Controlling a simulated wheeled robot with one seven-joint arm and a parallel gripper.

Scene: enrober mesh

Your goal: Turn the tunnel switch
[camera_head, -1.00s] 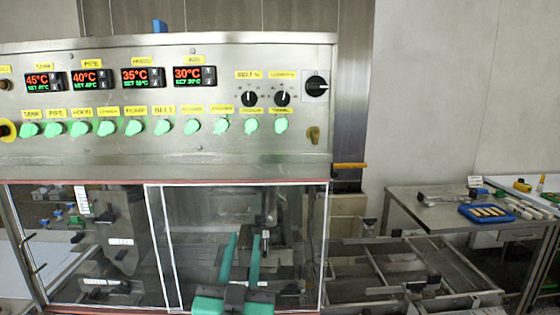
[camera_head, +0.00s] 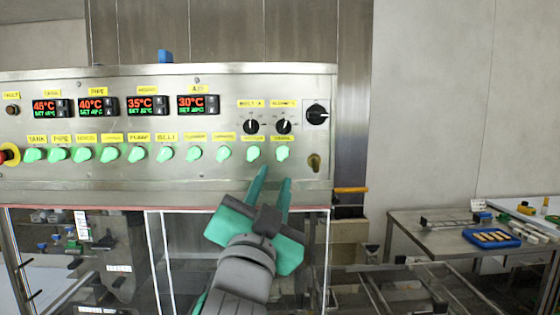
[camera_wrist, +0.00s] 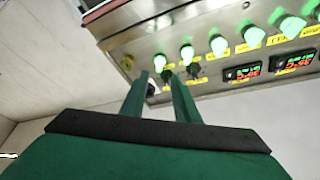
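The tunnel switch (camera_head: 282,153) is the rightmost green knob in the row on the steel control panel (camera_head: 120,182), under a yellow label. Its ridge looks upright in the head view. My gripper (camera_head: 275,176) is just below it in that view, with its two green fingers pointing up and apart. Nothing shows between the fingers. In the wrist view, the panel is upside down and my gripper (camera_wrist: 155,78) points toward the end of the knob row. A lit green knob (camera_wrist: 159,62) shows near the fingertips, partly hidden; the distance to it is hard to tell.
Other green knobs (camera_head: 194,154) run left along the row. Two black selectors (camera_head: 284,127) and a larger black rotary switch (camera_head: 317,115) sit above and right. A brass-coloured key switch (camera_head: 314,162) is close on the right. Glazed doors lie below. A side table (camera_head: 430,236) stands right.

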